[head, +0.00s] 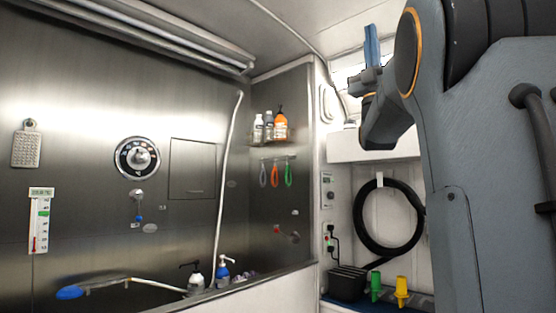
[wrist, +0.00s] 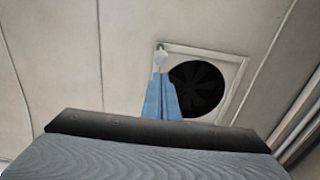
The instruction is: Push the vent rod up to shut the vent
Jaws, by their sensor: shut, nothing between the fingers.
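In the wrist view, a round dark vent fan (wrist: 197,90) sits in a square pale frame (wrist: 238,72) in the ceiling. A small pale rounded knob (wrist: 161,57), seemingly the end of the vent rod, shows at the frame's left edge. The rest of the rod cannot be made out. My gripper (wrist: 161,76) has blue fingers shut together and empty, pointing up with the tips just below the knob in the picture. I cannot tell whether they touch. My gripper also shows in the head view (head: 371,30), raised near the ceiling. The vent is not visible there.
A steel wall with a round dial (head: 138,158) and a bottle shelf (head: 270,141) stands to the left. A black coiled hose (head: 358,220) hangs on the back wall below my arm. A ceiling lamp (head: 150,30) runs at upper left.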

